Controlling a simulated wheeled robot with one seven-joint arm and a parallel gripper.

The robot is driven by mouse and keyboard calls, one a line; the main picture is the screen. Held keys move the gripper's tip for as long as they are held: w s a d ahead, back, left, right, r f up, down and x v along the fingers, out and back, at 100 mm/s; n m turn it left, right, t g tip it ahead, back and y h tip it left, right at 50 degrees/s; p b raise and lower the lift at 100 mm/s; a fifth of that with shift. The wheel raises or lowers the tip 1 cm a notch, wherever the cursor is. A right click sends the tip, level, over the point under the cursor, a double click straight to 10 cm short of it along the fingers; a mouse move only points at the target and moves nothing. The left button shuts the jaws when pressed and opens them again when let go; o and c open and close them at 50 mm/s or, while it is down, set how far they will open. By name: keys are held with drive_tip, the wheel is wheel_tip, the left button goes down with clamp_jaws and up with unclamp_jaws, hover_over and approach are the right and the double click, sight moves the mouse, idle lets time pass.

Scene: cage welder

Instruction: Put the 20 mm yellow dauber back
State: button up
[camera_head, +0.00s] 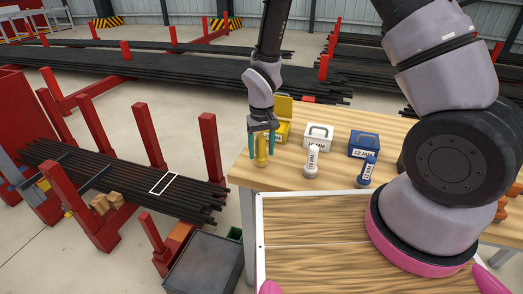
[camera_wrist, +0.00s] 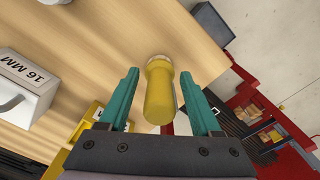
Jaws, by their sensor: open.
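The yellow dauber (camera_head: 261,151) stands upright on the wooden table (camera_head: 350,177), close to the table's left edge. In the wrist view the dauber (camera_wrist: 159,92) lies between the teal fingers, with a gap on each side. My gripper (camera_head: 262,146) is open around the dauber, pointing down; it also shows in the wrist view (camera_wrist: 165,88). A yellow box (camera_head: 284,108) with its lid up stands just behind the gripper, partly hidden by it. Any label on the yellow dauber is not readable.
A white box (camera_head: 318,137) and a blue box (camera_head: 363,145) stand to the right, both with lids shut. A white dauber (camera_head: 311,160) and a blue dauber (camera_head: 367,171) stand in front of them. A grey bin (camera_head: 207,263) is on the floor at left.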

wheel_tip(320, 180, up, 12)
drive_tip(key=shift+f, duration=0.1)
drive_tip(key=shift+d+r, duration=0.15)
drive_tip(key=shift+r, duration=0.25)
drive_tip(key=d+r+m+t+y, duration=0.25)
drive_tip(key=d+r, duration=0.85)
drive_tip(key=r, duration=0.6)
drive_tip(key=s+d+r+m+t, duration=0.4)
drive_tip(key=s+d+r+m, duration=0.1)
drive_tip(key=s+d+r, duration=0.6)
drive_tip(key=shift+s+d+r+t, duration=0.25)
drive_tip(key=shift+s+t, duration=0.1)
drive_tip(key=shift+s, duration=0.2)
drive_tip(key=shift+h, duration=0.25)
